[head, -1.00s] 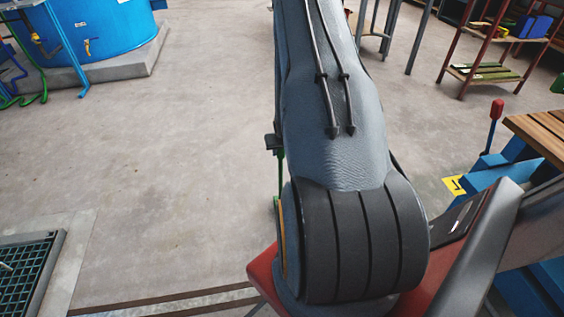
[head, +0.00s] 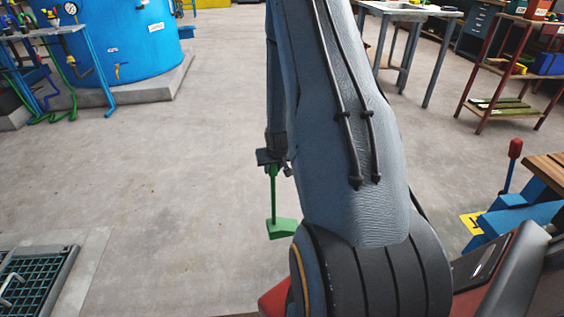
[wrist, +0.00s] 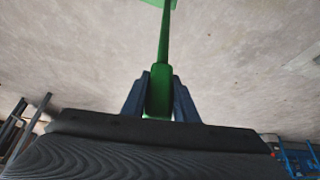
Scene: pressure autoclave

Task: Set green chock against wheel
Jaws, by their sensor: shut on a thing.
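The green chock (head: 281,228) is a small wedge block on a thin green upright handle. In the head view it hangs left of my arm, above the concrete floor. My gripper (head: 270,160) is shut on the top of the handle. In the wrist view the handle (wrist: 163,50) runs away from between the two dark fingers of my gripper (wrist: 160,95), with part of the chock (wrist: 160,3) at the top edge. I cannot make out the wheel in either view.
A blue tank (head: 110,45) on a concrete plinth stands at the back left. A floor grate (head: 35,280) lies at the lower left. A red shelf rack (head: 505,75) and a blue frame with a red-knobbed lever (head: 514,150) are on the right. The middle floor is clear.

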